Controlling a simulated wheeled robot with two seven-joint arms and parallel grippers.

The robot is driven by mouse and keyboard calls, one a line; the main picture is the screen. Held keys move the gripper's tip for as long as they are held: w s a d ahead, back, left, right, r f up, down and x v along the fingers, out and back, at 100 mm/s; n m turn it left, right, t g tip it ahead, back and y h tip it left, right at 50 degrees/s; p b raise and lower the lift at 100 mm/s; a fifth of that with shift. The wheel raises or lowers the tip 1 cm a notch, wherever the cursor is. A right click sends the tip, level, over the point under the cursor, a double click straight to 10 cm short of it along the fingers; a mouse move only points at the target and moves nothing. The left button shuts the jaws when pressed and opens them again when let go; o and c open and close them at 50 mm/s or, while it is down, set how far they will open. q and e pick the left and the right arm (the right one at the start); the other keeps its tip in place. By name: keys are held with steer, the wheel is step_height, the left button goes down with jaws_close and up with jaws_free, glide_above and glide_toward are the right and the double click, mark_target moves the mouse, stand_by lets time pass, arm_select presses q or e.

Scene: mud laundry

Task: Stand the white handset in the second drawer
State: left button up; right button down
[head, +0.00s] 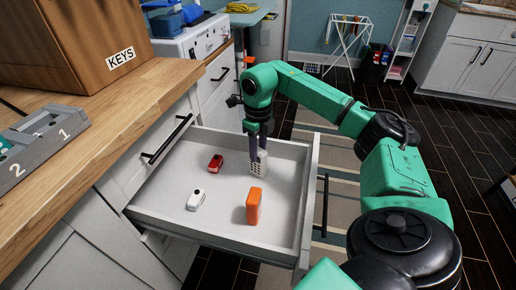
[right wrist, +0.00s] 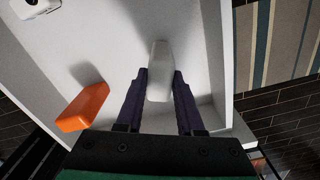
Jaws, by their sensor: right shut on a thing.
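The white handset (head: 258,164) is upright inside the open drawer (head: 163,217), near its far right side. My right gripper (head: 259,158) reaches down into the drawer and is shut on the handset. In the right wrist view the handset (right wrist: 159,72) sits between the two dark fingers of the right gripper (right wrist: 160,82). I cannot tell whether its lower end touches the drawer floor. My left gripper is not in view.
The drawer also holds an orange block-like item (head: 254,206), a red toy car (head: 216,163) and a small white item (head: 196,199). A grey numbered rack (head: 42,146) and a KEYS box (head: 90,45) stand on the wooden counter. Bare drawer floor surrounds the items.

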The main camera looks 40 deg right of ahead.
steer(key=shift+f, duration=0.15)
steer(key=c, duration=0.5)
jaws_free()
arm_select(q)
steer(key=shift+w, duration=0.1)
arm_select(e)
steer(key=shift+r, duration=0.5)
arm_select(q)
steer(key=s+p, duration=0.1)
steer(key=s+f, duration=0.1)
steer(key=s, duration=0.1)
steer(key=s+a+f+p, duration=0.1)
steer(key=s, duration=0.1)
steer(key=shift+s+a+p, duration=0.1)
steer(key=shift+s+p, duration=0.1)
steer(key=shift+p, duration=0.15)
arm_select(e)
step_height(320, 180, up, 11)
steer(key=shift+r, duration=0.2)
